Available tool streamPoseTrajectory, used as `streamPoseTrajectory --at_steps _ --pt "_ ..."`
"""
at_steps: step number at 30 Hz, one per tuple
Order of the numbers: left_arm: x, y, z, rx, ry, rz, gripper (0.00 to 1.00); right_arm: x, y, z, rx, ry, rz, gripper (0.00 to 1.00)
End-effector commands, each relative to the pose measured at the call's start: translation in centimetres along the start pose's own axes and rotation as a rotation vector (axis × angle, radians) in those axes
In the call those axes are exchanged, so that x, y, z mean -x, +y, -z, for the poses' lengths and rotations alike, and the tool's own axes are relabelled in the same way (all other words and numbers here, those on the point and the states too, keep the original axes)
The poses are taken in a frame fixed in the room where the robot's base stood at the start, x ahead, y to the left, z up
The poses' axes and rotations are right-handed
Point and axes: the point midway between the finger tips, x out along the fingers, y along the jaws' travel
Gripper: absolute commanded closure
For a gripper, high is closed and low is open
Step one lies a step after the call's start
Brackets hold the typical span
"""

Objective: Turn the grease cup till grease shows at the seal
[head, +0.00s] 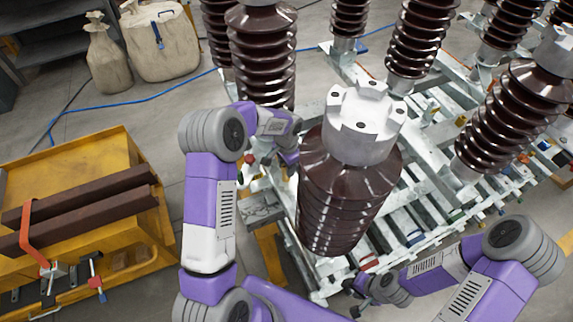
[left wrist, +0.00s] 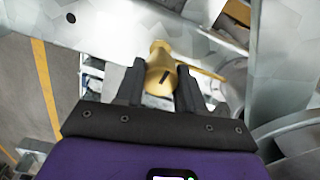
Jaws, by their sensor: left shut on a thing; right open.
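The brass-yellow grease cup (left wrist: 161,66) stands out in the left wrist view, with a small dark mark on its side. My left gripper (left wrist: 160,92) is shut on it, one dark finger on each side. In the head view my left wrist (head: 288,150) reaches in behind the front brown insulator, and the cup and fingertips cannot be made out there. No seal or grease can be clearly told in either view. My right gripper (head: 356,299) is open and empty, low beside the front of the metal frame.
The large ribbed brown insulator (head: 345,195) with a grey metal cap stands between my arms. More insulators stand on the galvanised frame (head: 410,235). A yellow bench (head: 90,160) with brown bars is at the left. Sacks (head: 160,45) and a blue cable (head: 125,100) lie on the floor behind.

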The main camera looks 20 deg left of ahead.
Motion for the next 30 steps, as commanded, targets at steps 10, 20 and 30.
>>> streamPoseTrajectory --at_steps 10,20,30 --pt "0.38 -0.17 0.46 -0.1 0.016 0.009 0.92 0.32 -0.12 -0.02 0.0 0.0 0.0 0.57" --pt "0.38 -0.11 0.51 -0.11 0.017 0.008 0.92 0.33 -0.12 -0.01 0.0 0.0 0.0 0.57" --pt "0.24 -0.02 0.34 -0.108 0.01 0.005 0.36 0.32 -0.12 -0.01 0.0 0.0 0.0 0.57"
